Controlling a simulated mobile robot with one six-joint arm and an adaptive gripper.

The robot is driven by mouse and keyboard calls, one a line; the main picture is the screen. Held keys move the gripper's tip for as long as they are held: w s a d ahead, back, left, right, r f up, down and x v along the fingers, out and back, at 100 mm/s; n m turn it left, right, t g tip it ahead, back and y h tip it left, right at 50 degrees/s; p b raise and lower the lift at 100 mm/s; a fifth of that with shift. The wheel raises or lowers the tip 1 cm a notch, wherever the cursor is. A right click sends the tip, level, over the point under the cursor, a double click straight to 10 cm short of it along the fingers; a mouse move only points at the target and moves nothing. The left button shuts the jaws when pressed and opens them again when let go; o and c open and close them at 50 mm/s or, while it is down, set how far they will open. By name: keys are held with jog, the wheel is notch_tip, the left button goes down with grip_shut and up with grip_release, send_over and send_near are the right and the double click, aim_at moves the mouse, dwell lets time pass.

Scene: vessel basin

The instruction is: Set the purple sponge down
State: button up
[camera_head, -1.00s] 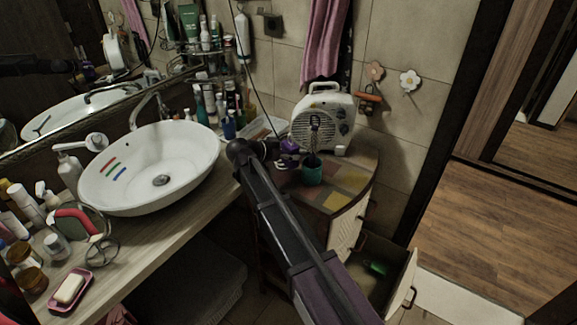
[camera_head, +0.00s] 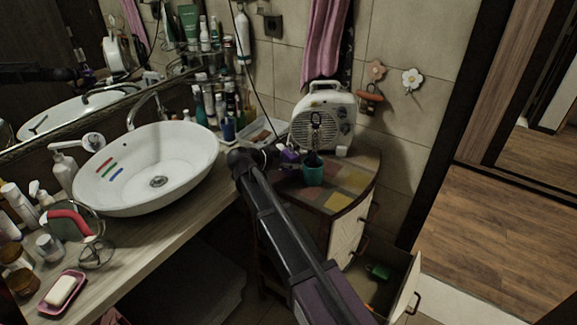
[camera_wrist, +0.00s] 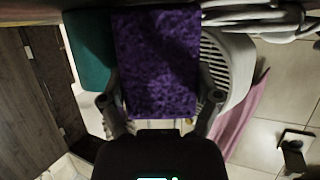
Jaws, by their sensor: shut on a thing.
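In the head view my arm hides most of the gripper. I cannot tell whether the sponge's lower edge touches the top.
A white fan heater (camera_head: 325,120) stands behind the cup. A clear tray (camera_head: 262,132) lies behind the sponge, and the white basin (camera_head: 150,170) is to the left. An open drawer (camera_head: 405,290) below holds a green object (camera_head: 378,271). The cabinet top's front is bare.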

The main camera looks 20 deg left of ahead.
jog(key=shift+f, duration=0.2)
jog(key=shift+f, duration=0.1)
jog(key=o, duration=0.9)
jog(key=shift+r, duration=0.2)
jog(key=shift+s+a+r, duration=0.15)
jog(key=shift+s+a, duration=0.05)
jog(key=p+v, duration=0.4)
jog(key=v, duration=0.7)
jog(key=shift+s+p, duration=0.2)
jog(key=shift+p, duration=0.15)
